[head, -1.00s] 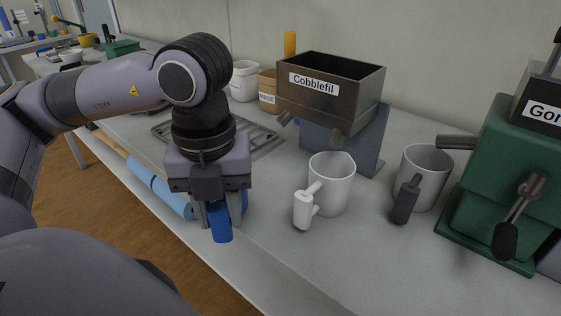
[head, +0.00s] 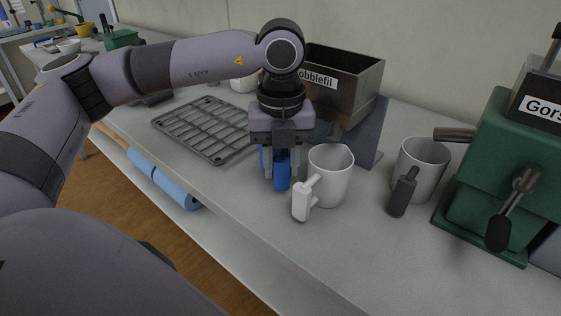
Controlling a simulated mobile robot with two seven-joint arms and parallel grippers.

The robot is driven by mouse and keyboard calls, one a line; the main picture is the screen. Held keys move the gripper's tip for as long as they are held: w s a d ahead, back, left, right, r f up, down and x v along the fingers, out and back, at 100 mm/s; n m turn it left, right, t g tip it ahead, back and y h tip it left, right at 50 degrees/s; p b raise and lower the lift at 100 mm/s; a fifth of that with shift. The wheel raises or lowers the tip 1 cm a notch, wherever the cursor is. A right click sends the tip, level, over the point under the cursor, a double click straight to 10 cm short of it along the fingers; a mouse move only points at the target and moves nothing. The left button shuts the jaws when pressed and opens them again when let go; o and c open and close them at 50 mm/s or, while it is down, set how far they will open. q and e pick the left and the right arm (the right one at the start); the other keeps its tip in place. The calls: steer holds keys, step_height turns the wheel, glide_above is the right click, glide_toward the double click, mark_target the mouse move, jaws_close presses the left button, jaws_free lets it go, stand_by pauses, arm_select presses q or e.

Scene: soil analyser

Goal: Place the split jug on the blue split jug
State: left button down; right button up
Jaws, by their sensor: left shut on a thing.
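My left gripper (head: 279,172) is shut on a blue thing (head: 282,177), seen as a blue handle-like part between and below its fingers; its body is mostly hidden by the gripper. It is just left of a white jug (head: 333,181) with a white handle (head: 301,201), standing upright on the bench. I cannot tell if the blue thing touches the bench. A second pale jug (head: 424,164) with a dark grey handle (head: 401,193) stands further right. My right gripper is not in view.
A metal hopper labelled Cobblefil (head: 347,85) stands behind the white jug, partly covered by my arm. A green machine (head: 488,180) is at the right. A metal rack (head: 204,132) lies left on the bench. The bench front is clear.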

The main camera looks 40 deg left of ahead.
arm_select(q)
steer(key=shift+f, duration=0.3)
steer(key=shift+f, duration=0.2)
steer(key=c, duration=0.8)
jaws_free()
steer(key=shift+r, duration=0.1)
